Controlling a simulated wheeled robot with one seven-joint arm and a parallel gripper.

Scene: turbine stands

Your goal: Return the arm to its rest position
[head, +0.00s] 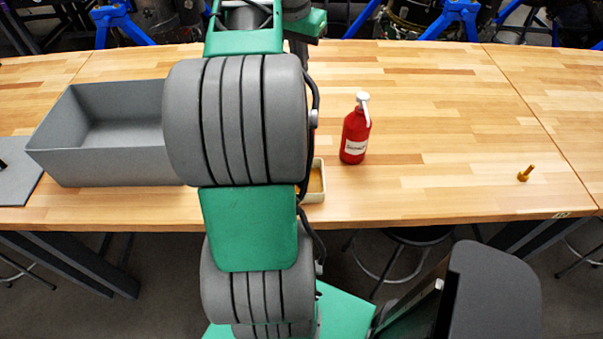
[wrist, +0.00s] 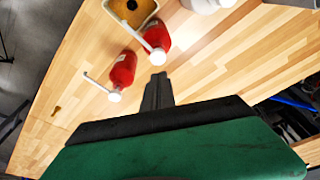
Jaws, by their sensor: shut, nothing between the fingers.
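My arm stretches up the middle of the head view and hides part of the table; the gripper's fingers do not show clearly there. In the wrist view my gripper (wrist: 157,90) is shut and empty, its two dark fingers together above the wooden table (wrist: 85,75). It is apart from the red bottles near it. One red bottle with a white pump (wrist: 122,70) is left of the fingers, and another red bottle (wrist: 157,37) is beyond them. In the head view one red bottle (head: 355,135) stands upright right of my arm.
A grey open bin (head: 110,165) stands left of my arm. A cream tray (head: 320,180) is partly hidden behind the arm and also shows in the wrist view (wrist: 150,14). A brass bolt (head: 525,173) stands at the right. The table (head: 450,110) between bottle and bolt is clear.

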